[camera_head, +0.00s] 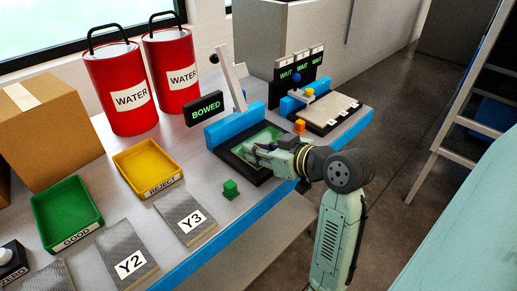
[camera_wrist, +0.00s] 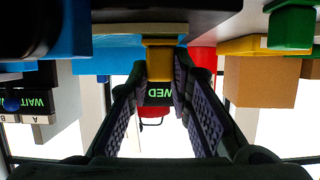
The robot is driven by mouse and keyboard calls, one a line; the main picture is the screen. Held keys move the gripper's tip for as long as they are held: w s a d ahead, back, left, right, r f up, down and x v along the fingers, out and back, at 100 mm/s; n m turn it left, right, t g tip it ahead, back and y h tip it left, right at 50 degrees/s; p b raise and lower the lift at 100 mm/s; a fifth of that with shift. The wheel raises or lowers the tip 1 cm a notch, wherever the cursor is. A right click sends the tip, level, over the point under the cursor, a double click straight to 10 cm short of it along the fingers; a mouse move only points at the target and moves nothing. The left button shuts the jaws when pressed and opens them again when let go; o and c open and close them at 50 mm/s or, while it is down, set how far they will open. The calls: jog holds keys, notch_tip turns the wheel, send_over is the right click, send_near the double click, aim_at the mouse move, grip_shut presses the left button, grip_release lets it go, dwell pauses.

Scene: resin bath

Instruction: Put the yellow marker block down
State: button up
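The yellow marker block (camera_wrist: 159,66) stands between the two fingertips of my gripper (camera_wrist: 160,82) in the wrist view, which shows the scene upside down. The fingers lie close against both its sides and look shut on it. Its wider foot is at or very near a dark surface; I cannot tell whether it touches. In the head view my gripper (camera_head: 262,149) is low over the dark-framed green panel of the BOWED station. The yellow block is not clearly visible there, hidden by the gripper.
The BOWED sign (camera_head: 206,108) and a blue bar (camera_head: 236,124) border the station. Trays, Y2 and Y3 plates lie left.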

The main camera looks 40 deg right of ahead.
jog(key=o, duration=0.5)
jog(key=shift+c, duration=0.2)
jog(key=shift+r+p, duration=0.25)
jog(key=shift+p, duration=0.05)
jog(key=b+v, duration=0.3)
jog(key=v, duration=0.9)
jog(key=shift+f, duration=0.15)
